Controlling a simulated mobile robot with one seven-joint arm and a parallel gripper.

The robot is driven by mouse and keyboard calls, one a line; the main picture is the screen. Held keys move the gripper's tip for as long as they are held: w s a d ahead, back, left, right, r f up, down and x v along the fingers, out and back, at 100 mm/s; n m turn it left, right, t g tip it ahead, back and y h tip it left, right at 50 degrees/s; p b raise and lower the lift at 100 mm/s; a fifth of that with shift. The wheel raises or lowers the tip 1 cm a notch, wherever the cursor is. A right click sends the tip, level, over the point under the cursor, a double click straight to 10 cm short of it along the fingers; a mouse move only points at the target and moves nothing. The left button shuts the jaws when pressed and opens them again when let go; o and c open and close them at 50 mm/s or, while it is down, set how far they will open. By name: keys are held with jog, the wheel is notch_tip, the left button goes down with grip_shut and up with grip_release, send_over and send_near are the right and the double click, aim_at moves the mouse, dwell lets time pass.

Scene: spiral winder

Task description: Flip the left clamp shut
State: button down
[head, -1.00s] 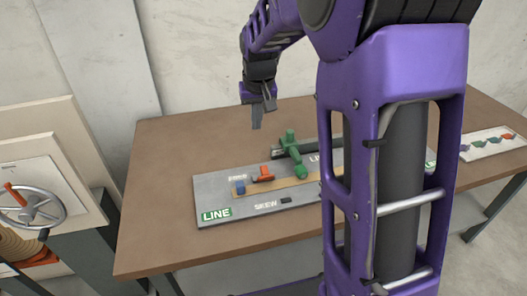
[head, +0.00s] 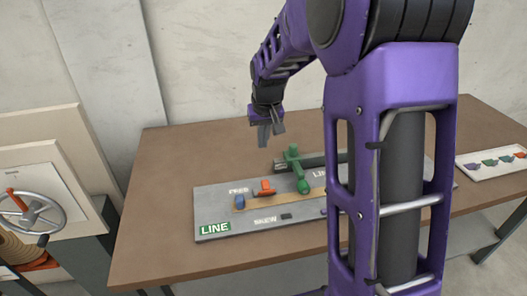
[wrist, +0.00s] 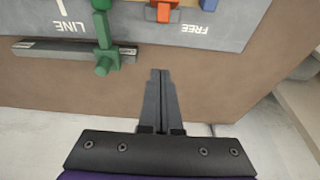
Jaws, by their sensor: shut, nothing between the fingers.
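A green clamp (head: 294,160) stands on the grey board (head: 210,206), left of my arm's column. It has an upright knob at the back, and its arm lies across a dark bar and ends in a round knob towards the front. In the wrist view the green clamp (wrist: 103,32) is at the upper left, over a grey bar (wrist: 70,50). My gripper (head: 269,138) points down in the air behind the board, left of the clamp. Its fingers are together and empty in the wrist view (wrist: 160,75), apart from the clamp. My arm hides the board's right part.
An orange slider (head: 266,189) and a blue knob (head: 240,201) sit on the board's front left. A white tray (head: 466,168) with coloured pieces lies on the table's right. A handwheel (head: 30,215) stands left of the table (head: 150,215). The table's left is clear.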

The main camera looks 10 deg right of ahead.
aim_at(265, 188)
notch_tip(265, 188, down, 10)
jog(key=shift+r+b, duration=0.25)
jog(key=shift+b, duration=0.2)
jog(key=shift+s+f, duration=0.3)
jog(key=shift+s, duration=0.25)
